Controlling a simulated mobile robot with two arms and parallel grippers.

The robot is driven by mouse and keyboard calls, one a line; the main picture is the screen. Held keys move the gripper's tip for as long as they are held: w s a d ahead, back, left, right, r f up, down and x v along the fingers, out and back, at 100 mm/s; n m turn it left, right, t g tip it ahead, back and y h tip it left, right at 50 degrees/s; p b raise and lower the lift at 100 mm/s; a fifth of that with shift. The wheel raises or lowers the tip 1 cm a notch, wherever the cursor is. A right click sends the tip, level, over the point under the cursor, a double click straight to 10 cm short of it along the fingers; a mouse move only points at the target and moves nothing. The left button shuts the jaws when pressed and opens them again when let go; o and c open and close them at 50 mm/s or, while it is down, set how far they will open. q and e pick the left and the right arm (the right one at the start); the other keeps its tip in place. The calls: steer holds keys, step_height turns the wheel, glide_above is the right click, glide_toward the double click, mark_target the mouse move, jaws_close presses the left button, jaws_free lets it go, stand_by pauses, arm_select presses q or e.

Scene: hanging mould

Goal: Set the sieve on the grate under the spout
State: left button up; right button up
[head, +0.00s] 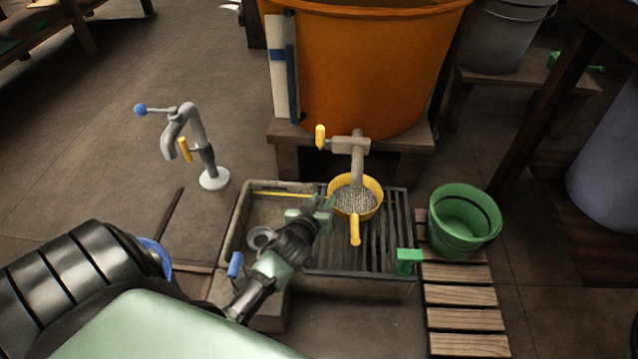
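The yellow sieve (371,211) has a pale mesh bottom and a short yellow handle pointing towards me. It is over the left part of the dark slatted grate (385,254), below the end of the grey spout (358,168). The spout comes from the front of the orange tub and covers part of the sieve's far side. I cannot tell whether the sieve rests on the slats. My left gripper (326,203) is at the sieve's left rim. Its fingertips are small and partly hidden, so I cannot tell whether they grip the rim. My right gripper is not in view.
The orange tub (365,65) stands behind on a wooden stand. A stone basin (240,225) frames the grate. A green bucket (463,220) stands on wooden slats (462,296) at right. A grey pump with a blue knob (196,145) stands at left. Open floor lies farther left.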

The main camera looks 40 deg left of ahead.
arm_select(q)
steer(key=shift+p+v, duration=0.55)
steer(key=shift+v, duration=1.15)
